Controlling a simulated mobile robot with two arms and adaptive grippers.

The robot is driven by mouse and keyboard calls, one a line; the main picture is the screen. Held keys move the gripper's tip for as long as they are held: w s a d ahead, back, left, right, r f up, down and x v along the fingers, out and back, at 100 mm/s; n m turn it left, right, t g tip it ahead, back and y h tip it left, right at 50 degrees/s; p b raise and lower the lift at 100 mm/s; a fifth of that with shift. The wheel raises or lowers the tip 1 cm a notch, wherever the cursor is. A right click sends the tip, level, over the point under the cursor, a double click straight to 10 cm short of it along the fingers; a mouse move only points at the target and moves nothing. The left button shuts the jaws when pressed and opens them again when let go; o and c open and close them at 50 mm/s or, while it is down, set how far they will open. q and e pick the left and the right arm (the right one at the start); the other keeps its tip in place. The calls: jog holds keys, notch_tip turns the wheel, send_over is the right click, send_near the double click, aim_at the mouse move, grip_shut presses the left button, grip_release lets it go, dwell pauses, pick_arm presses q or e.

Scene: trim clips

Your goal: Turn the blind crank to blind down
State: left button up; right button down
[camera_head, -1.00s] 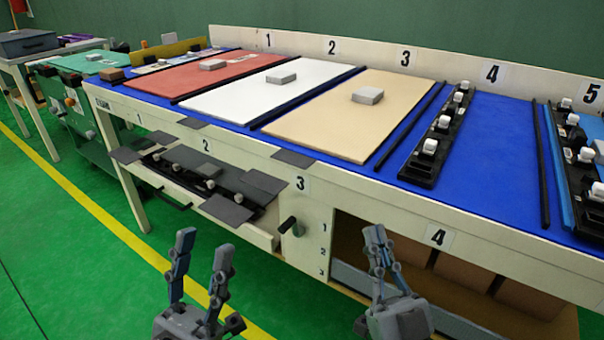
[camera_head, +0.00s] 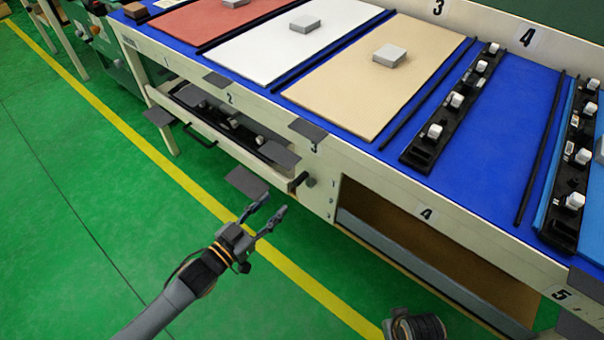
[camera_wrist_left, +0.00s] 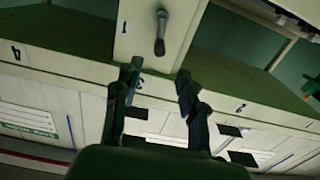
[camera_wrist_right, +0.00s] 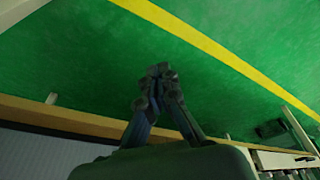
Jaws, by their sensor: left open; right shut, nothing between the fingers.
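The blind crank (camera_head: 300,181) is a small dark handle on the cream front panel below the label 3. In the left wrist view the crank (camera_wrist_left: 161,34) stands just beyond the fingertips, its grip hanging toward them. My left gripper (camera_head: 273,203) is open and empty, just short of the crank and apart from it. Its fingers (camera_wrist_left: 157,76) are spread either side of the line to the handle. My right gripper (camera_wrist_right: 158,74) is shut and empty over the green floor; in the head view only part of its wrist shows at the bottom edge. I cannot make out the blind itself.
An open drawer (camera_head: 213,140) with grey flaps juts out left of the crank. A grey flap (camera_head: 246,183) lies close to my left fingers. An open bay (camera_head: 440,255) is right of the crank. The blue table (camera_head: 500,120) holds panels and clip racks. The floor (camera_head: 90,200) is clear.

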aim_at(305, 175)
pick_arm(q)
jog(key=b+x, duration=0.1)
jog(key=x, duration=1)
jog(key=shift+b, duration=0.35)
jog(key=shift+w+d, duration=0.3)
jog(key=shift+w, duration=0.1)
pick_arm(e)
jog(key=w+v, duration=0.1)
jog(key=v, duration=0.5)
jog(key=shift+w+r, duration=0.4)
jog(key=shift+r, duration=0.15)
pick_arm(q)
grip_shut()
jog(key=shift+r, duration=0.1)
